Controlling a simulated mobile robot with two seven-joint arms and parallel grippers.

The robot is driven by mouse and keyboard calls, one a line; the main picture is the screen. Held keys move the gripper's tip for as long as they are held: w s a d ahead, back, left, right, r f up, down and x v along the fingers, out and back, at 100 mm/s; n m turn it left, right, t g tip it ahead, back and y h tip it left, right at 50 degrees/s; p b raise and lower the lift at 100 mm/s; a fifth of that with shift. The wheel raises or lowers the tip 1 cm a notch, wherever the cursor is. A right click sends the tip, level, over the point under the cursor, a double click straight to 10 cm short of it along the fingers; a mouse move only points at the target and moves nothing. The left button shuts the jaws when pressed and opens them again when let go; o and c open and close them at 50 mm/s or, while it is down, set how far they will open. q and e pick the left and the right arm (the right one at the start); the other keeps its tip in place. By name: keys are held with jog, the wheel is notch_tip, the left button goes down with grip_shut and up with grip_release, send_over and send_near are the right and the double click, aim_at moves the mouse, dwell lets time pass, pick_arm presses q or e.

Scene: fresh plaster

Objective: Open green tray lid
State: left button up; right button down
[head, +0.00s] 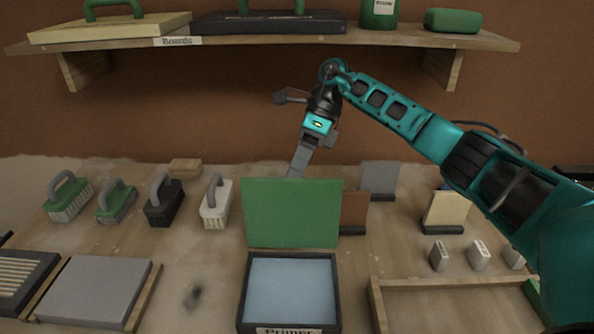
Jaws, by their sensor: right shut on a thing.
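The green tray lid (291,212) stands about upright at the back edge of the dark tray (243,292), which is labelled Primer. The tray is open and its pale blue inside (290,288) shows. My right gripper (297,173) reaches down to the top edge of the lid from behind and is shut on it. Its fingertips are partly hidden behind the lid. My left gripper is not in view.
Several handled brushes (215,205) stand left of the lid. A brown block (353,212), a grey board (379,180) and a cream block (445,212) stand to the right. A wall shelf (300,46) with boards and a green bottle (379,12) is above.

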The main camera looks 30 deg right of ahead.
jog(key=shift+w+d+f+g, duration=0.15)
jog(key=shift+f+g, duration=0.25)
jog(key=shift+f, duration=0.5)
jog(key=c, duration=1.3)
grip_release()
jog(key=shift+w, duration=0.1)
jog(key=shift+c, duration=0.2)
jog(key=shift+o, duration=1.1)
jog(key=shift+r, duration=0.2)
jog(key=shift+w, duration=0.1)
jog(key=shift+r, duration=0.15)
